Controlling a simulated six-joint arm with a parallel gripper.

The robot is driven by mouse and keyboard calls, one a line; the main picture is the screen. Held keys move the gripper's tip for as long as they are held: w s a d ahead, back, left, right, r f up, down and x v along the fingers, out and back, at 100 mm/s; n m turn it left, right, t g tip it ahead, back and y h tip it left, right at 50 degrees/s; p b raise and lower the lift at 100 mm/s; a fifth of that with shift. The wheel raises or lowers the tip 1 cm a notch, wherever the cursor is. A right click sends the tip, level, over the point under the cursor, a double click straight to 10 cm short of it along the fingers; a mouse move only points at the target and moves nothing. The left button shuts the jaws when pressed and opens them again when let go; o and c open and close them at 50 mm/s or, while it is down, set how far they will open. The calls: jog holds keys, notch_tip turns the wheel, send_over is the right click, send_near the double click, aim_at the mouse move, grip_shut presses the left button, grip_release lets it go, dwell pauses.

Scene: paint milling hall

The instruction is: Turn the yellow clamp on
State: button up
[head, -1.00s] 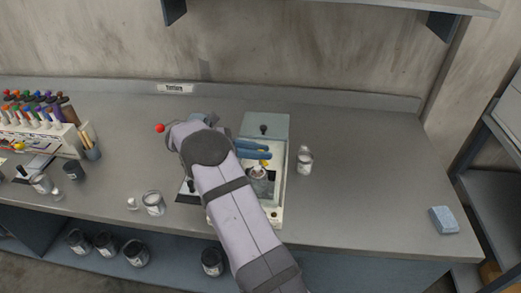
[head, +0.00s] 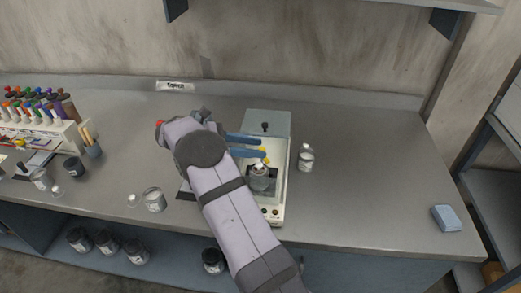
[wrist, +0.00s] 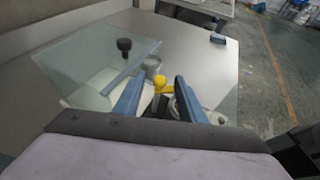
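The yellow clamp (wrist: 162,84) shows between my gripper's fingers in the wrist view, beside a grey metal part. In the head view the clamp (head: 264,161) is a small yellow spot on the machine (head: 277,190), just above a grey can (head: 261,180) in its open well. My gripper (head: 265,147) has blue fingers that reach in from the left over the machine. In the wrist view the fingers (wrist: 155,100) are apart with a clear gap. I cannot tell whether either touches the clamp. My arm hides the machine's left side.
A pale glass lid with a black knob (head: 264,126) stands at the machine's back. A small jar (head: 306,160) is close on its right, and a glass jar (head: 154,200) stands left of my arm. A blue sponge (head: 446,218) lies far right; the bench between is clear.

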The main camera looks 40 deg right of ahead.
jog(key=shift+b+v, duration=0.45)
jog(key=shift+v, duration=1.8)
jog(key=shift+r, duration=0.1)
